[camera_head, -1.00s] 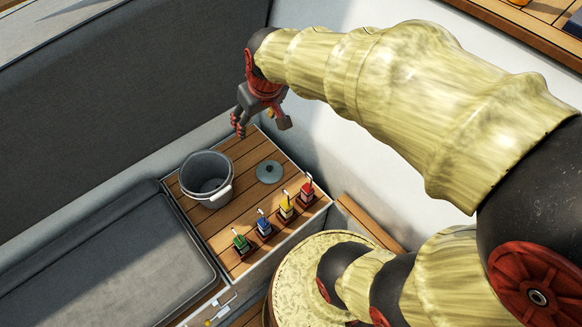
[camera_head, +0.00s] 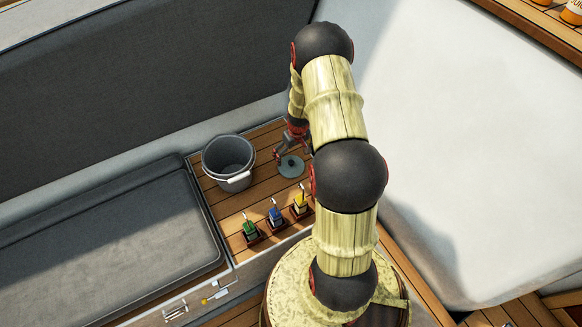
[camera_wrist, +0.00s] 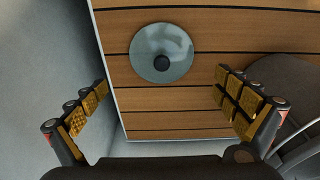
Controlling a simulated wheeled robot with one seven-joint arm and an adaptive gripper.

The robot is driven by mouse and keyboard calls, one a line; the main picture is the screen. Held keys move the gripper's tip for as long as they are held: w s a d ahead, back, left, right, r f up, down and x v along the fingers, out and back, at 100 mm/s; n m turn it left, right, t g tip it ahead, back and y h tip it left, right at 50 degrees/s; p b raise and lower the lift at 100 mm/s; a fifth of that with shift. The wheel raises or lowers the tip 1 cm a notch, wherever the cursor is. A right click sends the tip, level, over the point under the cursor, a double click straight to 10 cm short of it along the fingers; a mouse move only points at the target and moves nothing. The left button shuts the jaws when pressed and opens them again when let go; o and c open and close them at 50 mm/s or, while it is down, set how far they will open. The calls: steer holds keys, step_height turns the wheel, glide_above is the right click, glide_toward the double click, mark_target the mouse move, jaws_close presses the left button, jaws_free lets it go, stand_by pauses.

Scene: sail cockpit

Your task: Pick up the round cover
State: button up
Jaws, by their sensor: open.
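The round cover (camera_head: 290,167) is a grey-green disc with a dark knob in its middle. It lies flat on the slatted wooden top, to the right of the bucket. In the wrist view the cover (camera_wrist: 162,53) shows whole, beyond the fingertips and roughly between their lines. My gripper (camera_wrist: 165,95) is open and empty, its two padded fingers wide apart. In the head view my gripper (camera_head: 292,150) is at the cover's far side, close above it and partly hidden by my arm. I cannot tell the exact gap.
A grey bucket (camera_head: 229,161) with a white handle stands left of the cover. Green (camera_head: 250,229), blue (camera_head: 275,214) and yellow (camera_head: 300,200) small items stand along the front edge of the wooden top (camera_head: 225,205). A grey cushion (camera_head: 120,240) lies to the left.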

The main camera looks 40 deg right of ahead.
mark_target(291, 163)
steer(key=f+b, duration=0.1)
steer(key=f, duration=0.1)
steer(key=f+b, duration=0.1)
steer(key=f, duration=0.2)
steer(key=w+f+b, duration=0.1)
steer(key=f, duration=0.2)
steer(key=shift+r, duration=0.1)
steer(key=c, duration=0.3)
steer(key=c, duration=0.9)
steer(key=shift+s+a, duration=0.1)
steer(key=c, duration=0.6)
steer(key=shift+c, duration=0.2)
